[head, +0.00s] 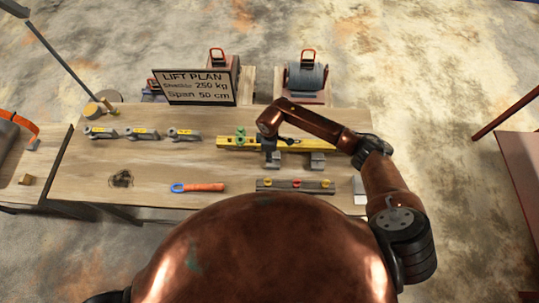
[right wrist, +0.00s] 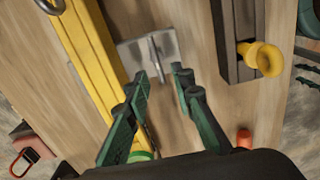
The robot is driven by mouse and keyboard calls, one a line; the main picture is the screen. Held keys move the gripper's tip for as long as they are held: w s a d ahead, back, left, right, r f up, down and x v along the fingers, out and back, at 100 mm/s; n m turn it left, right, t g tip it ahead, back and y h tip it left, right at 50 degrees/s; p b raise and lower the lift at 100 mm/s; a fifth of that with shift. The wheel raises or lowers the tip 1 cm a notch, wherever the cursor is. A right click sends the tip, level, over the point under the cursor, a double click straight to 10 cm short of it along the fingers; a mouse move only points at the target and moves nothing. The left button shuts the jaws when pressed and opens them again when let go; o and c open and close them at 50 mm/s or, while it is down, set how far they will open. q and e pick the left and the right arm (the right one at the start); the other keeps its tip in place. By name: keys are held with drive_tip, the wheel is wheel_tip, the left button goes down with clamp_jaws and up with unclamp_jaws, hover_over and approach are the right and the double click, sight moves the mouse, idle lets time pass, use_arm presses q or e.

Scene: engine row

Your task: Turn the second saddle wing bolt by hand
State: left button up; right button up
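A long yellow beam (head: 232,143) lies across the back half of the table, with a green saddle-like piece (head: 240,135) on it. In the right wrist view my right gripper (right wrist: 162,75) is open and empty, pointing at a grey plate (right wrist: 135,52) with an upright metal fin (right wrist: 155,50), possibly a wing bolt. The yellow beam (right wrist: 85,55) runs left of the fingers. My left gripper is not in view.
An orange-handled tool (head: 200,187) and several yellow-labelled shackles (head: 140,133) lie left. The lift plan sign (head: 198,86) stands behind.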

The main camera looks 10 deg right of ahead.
wheel_tip(320, 180, up, 11)
idle(0.3)
idle(0.5)
